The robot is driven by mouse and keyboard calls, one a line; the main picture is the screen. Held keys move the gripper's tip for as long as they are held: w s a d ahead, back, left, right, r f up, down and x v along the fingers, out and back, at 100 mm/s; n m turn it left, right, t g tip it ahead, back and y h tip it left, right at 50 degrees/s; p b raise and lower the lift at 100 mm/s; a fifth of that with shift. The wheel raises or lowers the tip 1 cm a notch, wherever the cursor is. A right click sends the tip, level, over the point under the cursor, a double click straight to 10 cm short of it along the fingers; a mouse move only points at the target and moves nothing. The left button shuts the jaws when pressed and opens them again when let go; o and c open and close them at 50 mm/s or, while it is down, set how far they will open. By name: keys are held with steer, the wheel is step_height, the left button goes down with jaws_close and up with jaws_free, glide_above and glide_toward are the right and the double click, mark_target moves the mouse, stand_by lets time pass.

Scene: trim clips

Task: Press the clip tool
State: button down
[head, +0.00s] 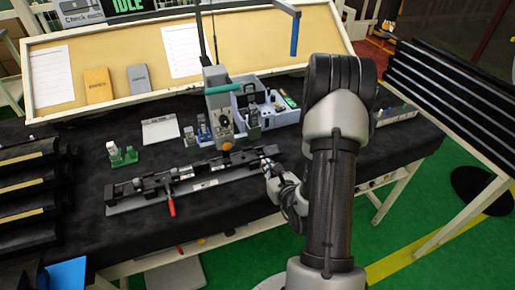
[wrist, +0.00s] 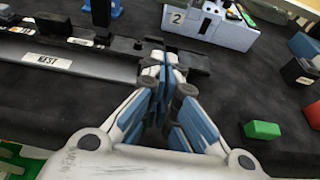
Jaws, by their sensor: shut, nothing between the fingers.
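A long dark fixture rail (head: 205,185) lies across the table, with a red-handled lever (head: 170,203) at its front left. The wrist view shows this rail with a label reading NEST (wrist: 47,60). Behind it stands a grey upright device (head: 220,112) with a teal bar and an orange knob. I cannot tell for certain which of these is the clip tool. My gripper (head: 268,160) is at the rail's right end, with its fingers together and empty. In the wrist view my gripper (wrist: 165,62) overlaps the black end block (wrist: 190,50); contact cannot be told.
A grey bin (head: 268,112) with small parts stands behind the rail; it shows marked 2 in the wrist view (wrist: 205,25). A green block (wrist: 262,130) lies on the dark cloth to the right. A green-based holder (head: 122,157) stands left.

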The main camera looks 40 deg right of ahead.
mark_target(257, 162)
steer(key=b+x, duration=1)
steer(key=shift+w+a+f, duration=0.1)
steer(key=shift+w+f, duration=0.05)
step_height(257, 162, up, 4)
steer(key=shift+r, duration=0.15)
steer(key=shift+r, duration=0.1)
